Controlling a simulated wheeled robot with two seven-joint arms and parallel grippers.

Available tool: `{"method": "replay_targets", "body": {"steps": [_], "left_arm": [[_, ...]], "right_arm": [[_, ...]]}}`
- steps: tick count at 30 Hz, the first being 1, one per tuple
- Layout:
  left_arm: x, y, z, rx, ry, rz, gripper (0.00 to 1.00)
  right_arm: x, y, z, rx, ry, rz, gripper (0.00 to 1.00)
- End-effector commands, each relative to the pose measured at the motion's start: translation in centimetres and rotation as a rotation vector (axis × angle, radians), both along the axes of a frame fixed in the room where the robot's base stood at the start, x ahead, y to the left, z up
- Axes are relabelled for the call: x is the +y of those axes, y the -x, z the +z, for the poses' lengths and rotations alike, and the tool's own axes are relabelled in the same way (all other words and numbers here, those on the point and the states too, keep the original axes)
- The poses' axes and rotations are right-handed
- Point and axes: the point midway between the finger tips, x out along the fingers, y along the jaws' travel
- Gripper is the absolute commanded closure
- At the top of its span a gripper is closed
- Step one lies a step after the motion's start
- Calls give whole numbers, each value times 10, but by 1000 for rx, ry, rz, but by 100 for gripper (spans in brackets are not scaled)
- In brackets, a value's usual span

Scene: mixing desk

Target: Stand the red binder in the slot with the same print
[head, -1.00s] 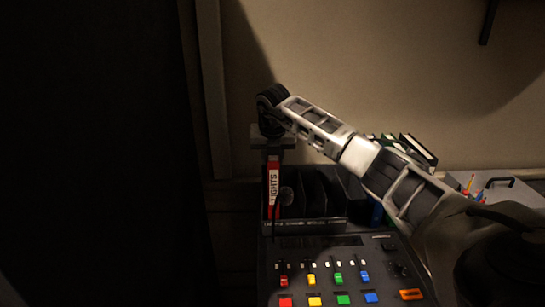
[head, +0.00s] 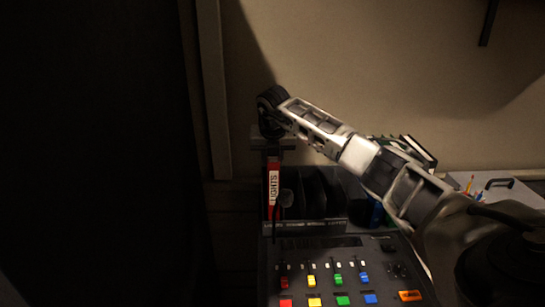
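The red binder (head: 274,168) hangs upright below my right gripper (head: 273,148), its narrow spine facing me with a white label reading LIGHTS. My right gripper points down and appears shut on the binder's top edge. A dark slotted rack (head: 325,222) stands behind the mixing desk. The binder is at the rack's left end; I cannot tell whether its lower end is inside a slot or in front of it. The print on the rack's front is too dark to read. My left gripper is not in view.
The mixing desk (head: 318,255) with coloured faders and buttons lies in front of the rack. Dark binders (head: 417,150) and a grey box (head: 500,188) with a handle are to the right, partly behind my arm.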

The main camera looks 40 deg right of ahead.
Motion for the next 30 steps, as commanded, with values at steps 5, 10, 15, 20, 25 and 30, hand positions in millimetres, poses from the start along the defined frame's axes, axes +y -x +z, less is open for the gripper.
{"method": "replay_targets", "body": {"steps": [5, 10, 15, 20, 25, 30], "left_arm": [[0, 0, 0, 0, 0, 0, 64], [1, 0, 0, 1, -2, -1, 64], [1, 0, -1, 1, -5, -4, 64], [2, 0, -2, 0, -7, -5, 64], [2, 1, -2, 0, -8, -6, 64], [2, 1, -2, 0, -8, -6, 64]], "right_arm": [[0, 0, 1, -2, 0, -1, 100], [0, 0, 1, -2, 0, -1, 100], [0, 0, -1, -2, 0, -1, 100], [0, 0, -2, -3, 0, -1, 100], [0, 0, -3, -3, 0, -1, 48], [0, 0, -3, -2, 0, -1, 48]]}}
